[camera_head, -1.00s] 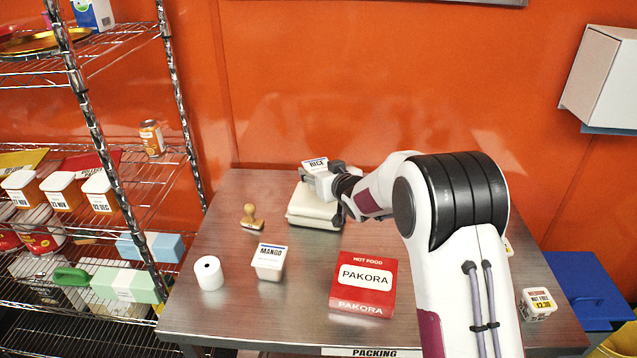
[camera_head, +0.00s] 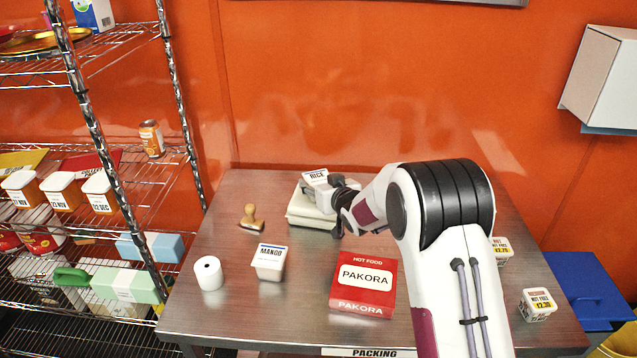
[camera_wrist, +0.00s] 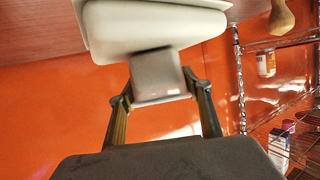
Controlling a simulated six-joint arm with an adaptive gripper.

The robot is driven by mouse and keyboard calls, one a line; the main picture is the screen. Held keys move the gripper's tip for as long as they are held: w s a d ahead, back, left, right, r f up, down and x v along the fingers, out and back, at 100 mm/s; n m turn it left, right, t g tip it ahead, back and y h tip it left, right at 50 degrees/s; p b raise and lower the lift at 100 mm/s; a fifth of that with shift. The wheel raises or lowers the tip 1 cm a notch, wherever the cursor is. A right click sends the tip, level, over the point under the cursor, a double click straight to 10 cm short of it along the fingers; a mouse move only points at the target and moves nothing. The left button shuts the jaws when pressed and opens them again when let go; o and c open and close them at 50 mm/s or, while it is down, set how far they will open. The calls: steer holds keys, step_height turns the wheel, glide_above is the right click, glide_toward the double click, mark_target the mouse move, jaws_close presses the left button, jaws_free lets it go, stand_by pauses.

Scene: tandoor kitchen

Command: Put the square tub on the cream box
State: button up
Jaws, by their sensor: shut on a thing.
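The square tub (camera_head: 316,177), white with a RICE label, is held in my gripper (camera_head: 325,188) over the cream box (camera_head: 308,218). The cream box lies flat at the back middle of the table. In the wrist view the tub (camera_wrist: 158,80) sits between the two fingers (camera_wrist: 160,100), and the cream box (camera_wrist: 150,25) is right beside its far end. I cannot tell whether the tub's base touches the box. The gripper and wrist hide the right part of the box in the head view.
A wooden stamp (camera_head: 251,218), a paper roll (camera_head: 208,273), a MANGO tub (camera_head: 269,263) and a red PAKORA box (camera_head: 363,286) stand on the steel table. Two small labelled tubs (camera_head: 537,305) are at right. A wire rack (camera_head: 100,130) borders the left.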

steer(key=shift+f, duration=0.1)
steer(key=o, duration=1.3)
steer(key=shift+c, duration=0.2)
steer(key=shift+s, duration=0.1)
steer(key=shift+s+d+r, duration=0.25)
steer(key=shift+s+r, duration=0.1)
steer(key=shift+s, duration=0.05)
steer(key=v, duration=1.1)
steer(key=shift+a+f, duration=0.1)
